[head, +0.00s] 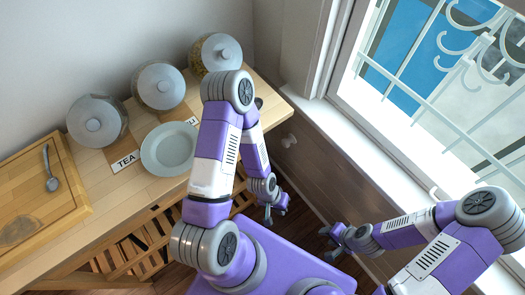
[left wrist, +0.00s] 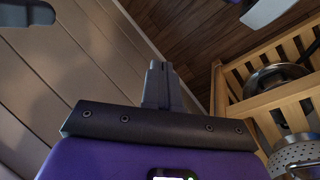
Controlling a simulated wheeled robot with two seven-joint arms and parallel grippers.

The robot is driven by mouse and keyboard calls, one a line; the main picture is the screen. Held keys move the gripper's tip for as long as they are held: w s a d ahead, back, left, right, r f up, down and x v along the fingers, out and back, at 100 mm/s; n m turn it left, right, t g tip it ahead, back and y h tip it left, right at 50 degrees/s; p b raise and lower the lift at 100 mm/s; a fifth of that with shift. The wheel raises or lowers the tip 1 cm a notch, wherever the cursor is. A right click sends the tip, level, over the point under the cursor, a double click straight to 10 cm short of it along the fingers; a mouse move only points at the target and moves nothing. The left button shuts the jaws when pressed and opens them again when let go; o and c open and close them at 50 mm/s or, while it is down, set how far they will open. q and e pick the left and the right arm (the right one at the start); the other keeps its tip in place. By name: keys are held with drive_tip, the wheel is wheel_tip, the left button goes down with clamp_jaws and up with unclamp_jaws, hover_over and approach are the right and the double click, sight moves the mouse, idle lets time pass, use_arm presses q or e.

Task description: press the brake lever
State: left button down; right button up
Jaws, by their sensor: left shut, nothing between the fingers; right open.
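I cannot make out a brake lever in either view. My left gripper (head: 268,214) points down in the gap between the wooden counter and the panelled wall. In the left wrist view its fingers (left wrist: 160,86) are together with nothing between them, above the floor. My right gripper (head: 335,238) is open and empty, low beside the wall under the window.
The wooden counter (head: 88,203) holds lidded glass jars (head: 97,122), a pale plate (head: 169,148) and a spoon on a board (head: 30,183). Slatted crates (left wrist: 268,98) with metal pots stand below. Dark floor (left wrist: 190,28) shows between crates and wall. The window (head: 440,80) is at right.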

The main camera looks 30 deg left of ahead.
use_arm(q)
drive_tip(key=w+a+r+n+y+p, duration=0.5)
drive_tip(key=w+a+r+n+y, duration=0.2)
drive_tip(key=w+a+r+n, duration=0.2)
wheel_tip(320, 180, up, 3)
drive_tip(key=shift+w+a+f+n+t, duration=0.1)
drive_tip(key=shift+w+a+n+t, duration=0.3)
drive_tip(key=shift+a+n, duration=0.6)
drive_tip(key=shift+f, duration=0.1)
drive_tip(key=b+x, duration=0.2)
drive_tip(key=x, duration=0.2)
drive_tip(key=b+x, duration=0.2)
drive_tip(key=x, duration=0.2)
drive_tip(key=b+x, duration=0.2)
drive_tip(key=x, duration=0.2)
drive_tip(key=shift+s+d+f+b, duration=0.1)
drive_tip(key=shift+d+f+b, duration=0.1)
drive_tip(key=shift+f+b, duration=0.2)
drive_tip(key=shift+f, duration=0.5)
